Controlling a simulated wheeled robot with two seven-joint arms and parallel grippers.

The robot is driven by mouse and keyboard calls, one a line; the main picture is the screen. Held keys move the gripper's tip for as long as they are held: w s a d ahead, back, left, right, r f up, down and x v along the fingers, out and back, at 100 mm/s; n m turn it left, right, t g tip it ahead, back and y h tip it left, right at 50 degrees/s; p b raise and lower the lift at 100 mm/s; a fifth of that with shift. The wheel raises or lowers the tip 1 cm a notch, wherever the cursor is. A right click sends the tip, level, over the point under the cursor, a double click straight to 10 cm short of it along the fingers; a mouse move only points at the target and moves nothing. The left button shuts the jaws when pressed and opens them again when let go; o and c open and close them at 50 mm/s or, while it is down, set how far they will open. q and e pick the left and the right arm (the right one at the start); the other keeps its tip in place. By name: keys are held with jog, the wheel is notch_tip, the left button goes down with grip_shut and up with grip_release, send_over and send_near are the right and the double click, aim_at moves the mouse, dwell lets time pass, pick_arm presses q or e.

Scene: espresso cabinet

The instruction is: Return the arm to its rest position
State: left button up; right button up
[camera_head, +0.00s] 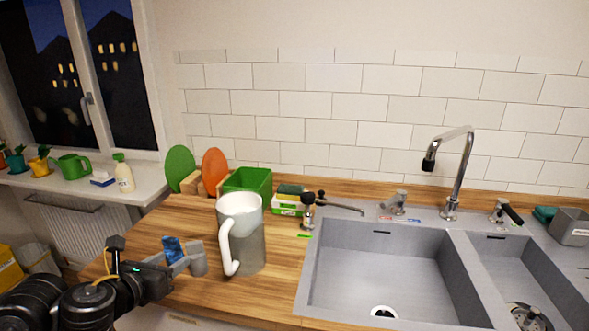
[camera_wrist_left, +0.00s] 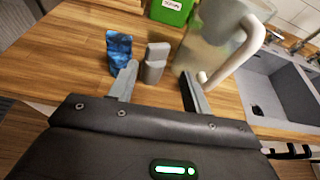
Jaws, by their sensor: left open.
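My left gripper (camera_head: 178,266) reaches in from the left at the front edge of the wooden counter (camera_head: 285,265). In the left wrist view its two fingers (camera_wrist_left: 160,80) are spread apart with nothing clamped between them. A small grey bottle (camera_wrist_left: 154,62) stands on the counter just beyond the fingers, closer to the left one. It also shows in the head view (camera_head: 198,258). A blue packet (camera_wrist_left: 119,51) stands to its left. Whether the left finger touches the bottle I cannot tell. My right gripper is not in view.
A large pitcher with a white handle (camera_head: 245,240) stands right of my gripper, near the sink (camera_head: 390,265). Behind are a green bin (camera_head: 247,180) and green and orange round boards (camera_head: 180,166). A windowsill (camera_head: 100,190) with pots is at left.

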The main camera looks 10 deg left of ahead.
pick_arm(q)
jog(key=s+d+f+n+g, duration=0.2)
jog(key=s+d+f+n, duration=0.15)
jog(key=f+n, duration=0.5)
jog(key=s+d+f+n+g, duration=0.25)
jog(key=s+f+n, duration=0.25)
jog(key=f+n, duration=0.4)
jog(key=s+d+f+n+g, duration=0.2)
jog(key=s+f+n+g, duration=0.1)
jog(key=s+f+n, duration=0.4)
jog(key=s+d+f+n+g, duration=0.3)
jog(key=s+f+n, duration=0.1)
jog(key=s+n, duration=0.6)
notch_tip(320, 180, down, 27)
jog(key=s+g, duration=0.1)
jog(key=s, duration=0.1)
jog(key=s+a+f+g, duration=0.1)
jog(key=s+a+f, duration=0.2)
jog(key=s+f, duration=1.1)
jog(key=shift+s+m, duration=0.45)
jog(key=shift+s, duration=0.05)
